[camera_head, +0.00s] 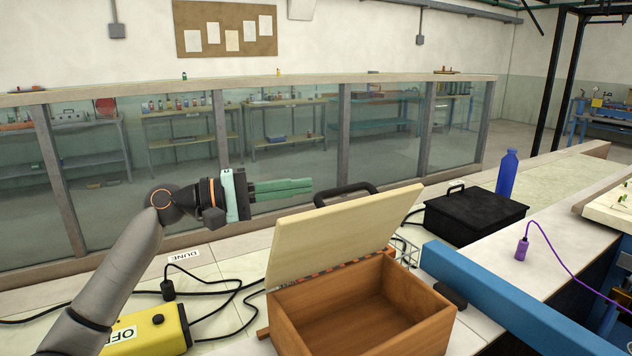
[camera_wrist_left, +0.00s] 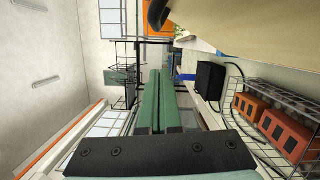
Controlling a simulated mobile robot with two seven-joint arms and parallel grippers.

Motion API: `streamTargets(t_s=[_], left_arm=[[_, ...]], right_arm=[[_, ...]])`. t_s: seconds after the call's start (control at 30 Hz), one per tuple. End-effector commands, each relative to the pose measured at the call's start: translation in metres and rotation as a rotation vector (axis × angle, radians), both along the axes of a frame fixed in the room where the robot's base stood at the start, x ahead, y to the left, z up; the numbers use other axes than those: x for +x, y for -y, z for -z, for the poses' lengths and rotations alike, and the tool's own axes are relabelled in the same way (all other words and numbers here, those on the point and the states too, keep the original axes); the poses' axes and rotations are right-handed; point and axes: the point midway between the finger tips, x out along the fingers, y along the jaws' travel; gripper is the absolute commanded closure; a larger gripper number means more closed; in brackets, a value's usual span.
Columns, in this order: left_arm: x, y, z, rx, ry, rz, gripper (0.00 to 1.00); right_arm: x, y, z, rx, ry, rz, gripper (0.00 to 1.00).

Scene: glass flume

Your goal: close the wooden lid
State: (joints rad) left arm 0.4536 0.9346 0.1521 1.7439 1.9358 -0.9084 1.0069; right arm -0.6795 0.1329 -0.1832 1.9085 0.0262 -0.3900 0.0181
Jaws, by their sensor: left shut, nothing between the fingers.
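The wooden box (camera_head: 372,326) stands open on the bench, and its inside looks empty. Its pale wooden lid (camera_head: 335,235) is raised on the far side of the box and tilted up. In the left wrist view a pale surface that looks like the lid (camera_wrist_left: 255,28) fills the top right corner. My left gripper (camera_head: 312,186) is shut and empty, its green fingers pointing right, just above and behind the lid's top left edge. The fingers also show in the left wrist view (camera_wrist_left: 157,82). My right gripper is in neither view.
A black case (camera_head: 474,215) and a blue bottle (camera_head: 507,174) stand to the right, beyond a blue beam (camera_head: 500,305). A yellow box (camera_head: 150,333) with black cables lies left of the wooden box. A wire basket with orange blocks (camera_wrist_left: 285,128) shows in the left wrist view. The glass flume (camera_head: 240,150) runs behind.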

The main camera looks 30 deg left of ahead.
Motion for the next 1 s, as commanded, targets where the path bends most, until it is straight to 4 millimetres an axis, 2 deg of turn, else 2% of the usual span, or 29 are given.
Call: streamTargets(t_s=[0.1, 0.4, 1.0], left_arm=[[0.012, 0.016, -0.004, 0.001, 0.001, 0.002, 1.00], [-0.006, 0.042, -0.005, 0.002, -0.001, -0.001, 1.00], [-0.006, 0.046, -0.006, 0.008, 0.005, 0.000, 1.00]], right_arm=[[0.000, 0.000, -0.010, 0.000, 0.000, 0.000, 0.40], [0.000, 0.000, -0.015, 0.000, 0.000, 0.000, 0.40], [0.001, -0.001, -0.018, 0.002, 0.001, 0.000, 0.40]])
